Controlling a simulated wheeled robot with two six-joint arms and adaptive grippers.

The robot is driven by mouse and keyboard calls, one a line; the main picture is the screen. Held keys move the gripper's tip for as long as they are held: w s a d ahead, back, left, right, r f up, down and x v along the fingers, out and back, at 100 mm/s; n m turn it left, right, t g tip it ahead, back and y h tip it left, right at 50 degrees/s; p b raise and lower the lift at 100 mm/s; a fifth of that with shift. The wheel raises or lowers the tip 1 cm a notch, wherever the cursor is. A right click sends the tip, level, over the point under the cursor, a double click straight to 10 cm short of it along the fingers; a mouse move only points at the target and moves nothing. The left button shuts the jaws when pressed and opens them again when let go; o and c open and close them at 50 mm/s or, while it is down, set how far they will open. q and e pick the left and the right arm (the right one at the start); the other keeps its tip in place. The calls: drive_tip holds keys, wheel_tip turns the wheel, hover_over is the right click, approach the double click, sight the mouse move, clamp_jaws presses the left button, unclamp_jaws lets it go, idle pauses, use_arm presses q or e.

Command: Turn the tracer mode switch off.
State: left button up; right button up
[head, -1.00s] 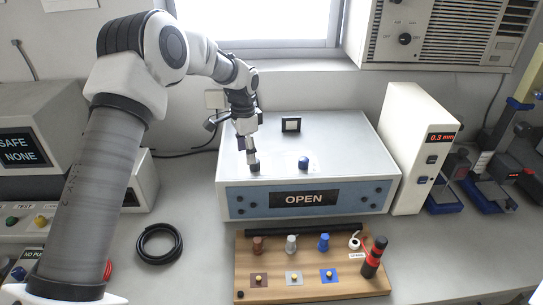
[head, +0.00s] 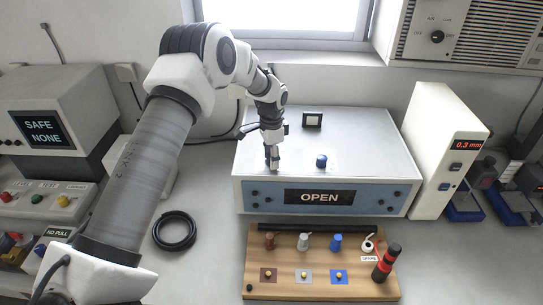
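A grey box (head: 345,140) with a blue front panel stands on the bench, its display reading OPEN. On its top are a blue post (head: 321,161) and, behind it, a small dark-framed white part (head: 312,120). I cannot tell which part is the tracer mode switch; no such label is readable. My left gripper (head: 272,160) points down over the left part of the box top, left of the blue post. Its fingers are small here, so their opening and anything between them cannot be made out. My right gripper is not in view.
A wooden board (head: 290,290) with coloured posts and a red-black tool (head: 386,262) lies in front of the box. A black cable coil (head: 174,231) lies left. A white unit (head: 450,150) reading 0.3 mm stands right. A SAFE NONE instrument (head: 45,130) stands far left.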

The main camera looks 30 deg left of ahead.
use_arm(q)
drive_tip(key=shift+s, duration=0.1)
drive_tip(key=c, duration=0.6)
drive_tip(key=shift+f, duration=0.1)
clamp_jaws()
drive_tip(key=shift+n, duration=0.4)
drive_tip(key=n+p, duration=0.1)
drive_tip(key=n, duration=0.4)
drive_tip(key=n+p, duration=0.1)
drive_tip(key=n, duration=0.5)
drive_tip(key=shift+s+d+f+p, duration=0.1)
drive_tip(key=shift+p, duration=0.25)
drive_tip(key=shift+n, duration=0.3)
